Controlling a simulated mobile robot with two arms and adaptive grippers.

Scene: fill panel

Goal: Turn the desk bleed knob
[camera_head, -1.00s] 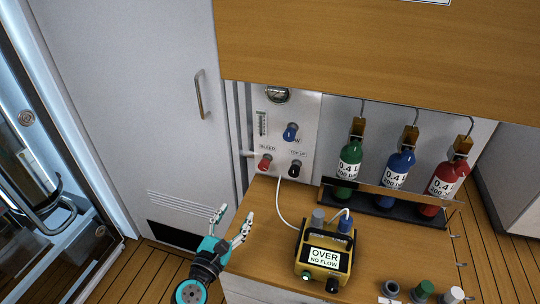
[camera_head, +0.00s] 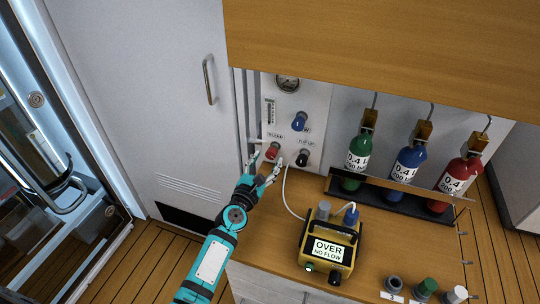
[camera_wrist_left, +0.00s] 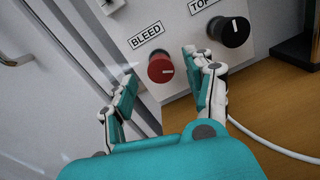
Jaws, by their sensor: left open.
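The red knob under the BLEED label (camera_head: 272,151) is on the white wall panel (camera_head: 318,105) above the desk. My left gripper (camera_head: 265,164) is open just in front of and below this knob. In the left wrist view the knob appears between the two spread fingers, with no finger visibly touching it. My right gripper is not in view.
A black TOP UP knob (camera_head: 303,157) is close to the right, and a blue knob (camera_head: 299,122) is above.

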